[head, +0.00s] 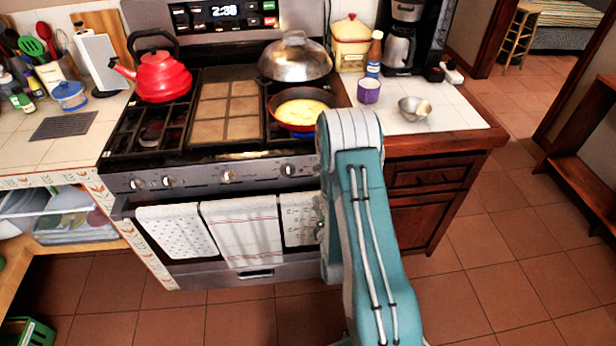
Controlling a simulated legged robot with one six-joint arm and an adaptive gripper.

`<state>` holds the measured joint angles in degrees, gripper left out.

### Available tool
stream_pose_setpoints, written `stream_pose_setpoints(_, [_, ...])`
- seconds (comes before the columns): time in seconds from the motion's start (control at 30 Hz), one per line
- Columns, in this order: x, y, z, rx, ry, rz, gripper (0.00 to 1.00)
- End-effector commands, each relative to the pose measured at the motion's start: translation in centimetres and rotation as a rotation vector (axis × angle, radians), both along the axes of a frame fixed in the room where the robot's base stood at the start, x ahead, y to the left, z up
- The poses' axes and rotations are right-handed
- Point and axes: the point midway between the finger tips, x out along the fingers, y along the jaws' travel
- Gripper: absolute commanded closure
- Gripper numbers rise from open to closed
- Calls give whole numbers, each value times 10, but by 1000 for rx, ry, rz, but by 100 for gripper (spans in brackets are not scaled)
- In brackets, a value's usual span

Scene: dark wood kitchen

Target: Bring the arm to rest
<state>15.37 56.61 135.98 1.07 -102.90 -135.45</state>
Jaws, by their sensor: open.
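My teal arm (372,240) rises from the bottom of the head view to a pale grey joint (350,128) in front of the stove's right side. The part beyond that joint is mostly hidden behind the arm. My gripper cannot be made out, so its jaws and anything in them are hidden.
The stove (230,175) carries a red kettle (162,76), a pan with yellow food (300,108) and a domed metal lid (295,60). Towels (240,230) hang on its front. A purple cup (369,91) and metal bowl (414,108) stand on the right counter.

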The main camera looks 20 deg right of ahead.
Motion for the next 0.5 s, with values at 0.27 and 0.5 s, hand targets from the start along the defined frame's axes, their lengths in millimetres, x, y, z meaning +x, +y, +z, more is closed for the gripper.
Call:
stream_pose_setpoints(0.27, [8, 1, 9, 53, 4, 7, 18])
stream_pose_setpoints(0.5, [37, 13, 54, 385, 50, 19, 18])
